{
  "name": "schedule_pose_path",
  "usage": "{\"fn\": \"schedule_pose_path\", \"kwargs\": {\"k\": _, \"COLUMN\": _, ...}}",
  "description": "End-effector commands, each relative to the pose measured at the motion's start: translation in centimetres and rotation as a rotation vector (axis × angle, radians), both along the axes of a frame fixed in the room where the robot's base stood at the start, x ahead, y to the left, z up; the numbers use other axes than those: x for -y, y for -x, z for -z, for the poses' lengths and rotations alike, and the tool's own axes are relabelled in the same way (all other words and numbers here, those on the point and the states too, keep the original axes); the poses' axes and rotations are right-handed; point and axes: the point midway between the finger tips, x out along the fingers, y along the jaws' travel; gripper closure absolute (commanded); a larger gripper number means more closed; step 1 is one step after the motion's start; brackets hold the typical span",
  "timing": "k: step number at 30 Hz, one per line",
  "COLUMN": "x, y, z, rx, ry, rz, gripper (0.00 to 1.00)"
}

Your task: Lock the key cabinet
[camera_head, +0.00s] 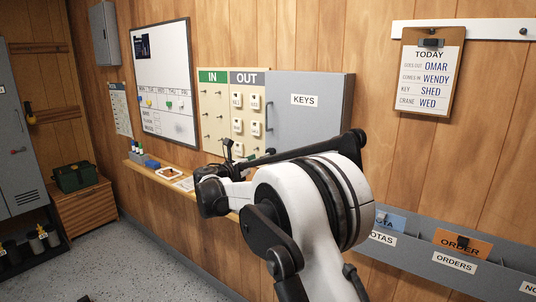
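The grey key cabinet (325,95) hangs on the wood wall, right of the IN/OUT board, with a white KEYS label. Its front looks closed, with a dark handle (268,116) along the left edge. My arm hides its lower part, and I see no keyhole or key in it. My gripper (231,150) is small and dark, in front of the lower edge of the IN/OUT board, left of and below the cabinet. Its fingers are too small and overlapped to tell whether they are open or hold anything.
The IN/OUT board (216,103) has hooks on the left and several white tags on the right. A narrow wood shelf (150,175) with small items runs below it. A whiteboard (165,75) is to the left. Grey document trays (415,258) and a clipboard (428,70) are at the right.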

Motion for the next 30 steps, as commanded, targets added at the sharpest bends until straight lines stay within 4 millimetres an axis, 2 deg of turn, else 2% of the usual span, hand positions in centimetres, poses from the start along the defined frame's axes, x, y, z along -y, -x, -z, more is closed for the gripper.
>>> {"fn": "schedule_pose_path", "kwargs": {"k": 3, "x": 1.3, "y": -1.9, "z": 0.0, "rx": 0.0, "ry": 0.0, "rz": 0.003, "gripper": 0.55}}
{"fn": "schedule_pose_path", "kwargs": {"k": 9, "x": 2.6, "y": -4.1, "z": 0.0, "rx": 0.0, "ry": -0.001, "rz": 0.002, "gripper": 0.55}}
{"fn": "schedule_pose_path", "kwargs": {"k": 15, "x": 3.1, "y": -4.9, "z": 0.0, "rx": 0.001, "ry": -0.001, "rz": 0.0, "gripper": 0.55}}
{"fn": "schedule_pose_path", "kwargs": {"k": 23, "x": 3.2, "y": -5.0, "z": 0.0, "rx": 0.0, "ry": -0.001, "rz": 0.0, "gripper": 0.55}}
{"fn": "schedule_pose_path", "kwargs": {"k": 30, "x": 3.2, "y": -5.0, "z": 0.0, "rx": 0.0, "ry": -0.001, "rz": 0.0, "gripper": 0.86}}
